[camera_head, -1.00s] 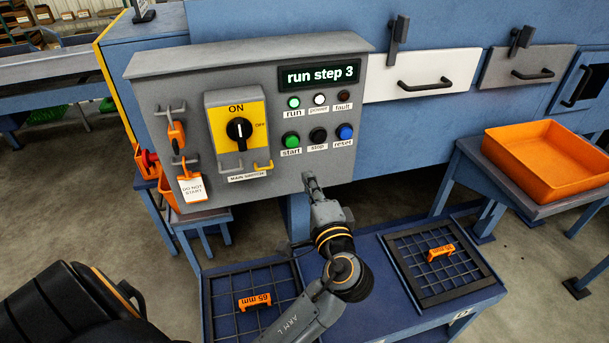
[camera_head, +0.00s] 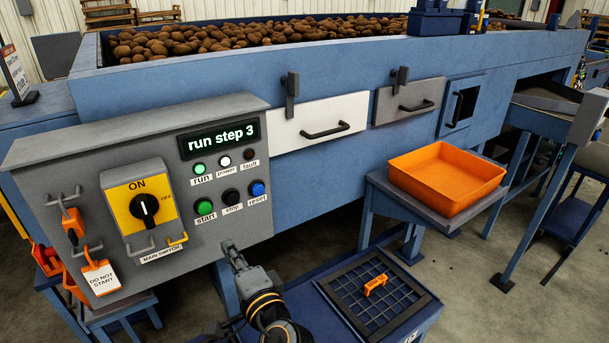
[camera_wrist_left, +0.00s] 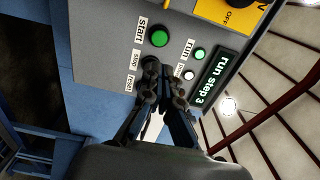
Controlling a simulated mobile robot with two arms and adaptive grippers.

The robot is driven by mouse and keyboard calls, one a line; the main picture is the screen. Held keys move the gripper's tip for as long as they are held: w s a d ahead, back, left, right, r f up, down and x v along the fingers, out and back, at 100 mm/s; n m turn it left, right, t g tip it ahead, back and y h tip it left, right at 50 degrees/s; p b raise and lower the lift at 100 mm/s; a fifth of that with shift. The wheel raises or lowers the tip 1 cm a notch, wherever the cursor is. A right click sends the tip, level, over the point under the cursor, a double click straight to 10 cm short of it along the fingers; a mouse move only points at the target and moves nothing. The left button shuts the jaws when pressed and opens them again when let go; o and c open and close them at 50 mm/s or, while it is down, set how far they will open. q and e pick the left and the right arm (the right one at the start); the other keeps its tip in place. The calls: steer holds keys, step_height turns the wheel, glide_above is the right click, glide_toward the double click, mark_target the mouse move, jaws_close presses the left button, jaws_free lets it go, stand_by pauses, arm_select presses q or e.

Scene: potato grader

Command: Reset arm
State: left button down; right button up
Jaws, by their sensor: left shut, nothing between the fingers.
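My left gripper (camera_head: 231,247) is at the lower edge of the grey control panel (camera_head: 60,150) in the head view, below the buttons. Its fingers are together and empty; in the left wrist view the closed fingertips (camera_wrist_left: 163,72) overlap the panel picture and cover part of the stop and power area. The display (camera_head: 219,138) reads "run step 3". The green run lamp (camera_head: 199,168) and the white power lamp (camera_head: 225,161) are lit; the fault lamp is dark. The main switch (camera_head: 145,208) points to ON. My right gripper is not in view.
An orange tray (camera_head: 447,180) stands on a blue stand at the right. A screen grid (camera_head: 347,292) with an orange handle lies on the low table. Potatoes (camera_head: 240,38) fill the machine's top. An orange lock and a "do not start" tag (camera_head: 102,278) hang left of the switch.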

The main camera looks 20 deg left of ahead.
arm_select(q)
steer(key=s+f+n+g+h, duration=0.2)
steer(key=s+f+h, duration=0.25)
steer(key=f, duration=0.35)
steer(key=s+f+n+g+h, duration=0.25)
steer(key=s+f, duration=0.25)
steer(key=f, duration=0.3)
steer(key=s+d+f+n+g+h, duration=0.1)
steer(key=s+d+f+g+h, duration=0.15)
steer(key=s, duration=0.35)
steer(key=s+d+f+n+g+h, duration=0.1)
steer(key=s+d+f+h, duration=0.25)
steer(key=s, duration=0.25)
step_height(320, 180, down, 27)
steer(key=s+d+g+b, duration=0.1)
steer(key=s+g+b, duration=0.1)
steer(key=s+a+f, duration=0.2)
steer(key=s+f, duration=1.4)
steer(key=f, duration=0.1)
steer(key=shift+s+a+f+m+g+h+b, duration=0.25)
steer(key=shift+s+a+m+g+h+b, duration=0.1)
steer(key=shift+a+g+b, duration=0.1)
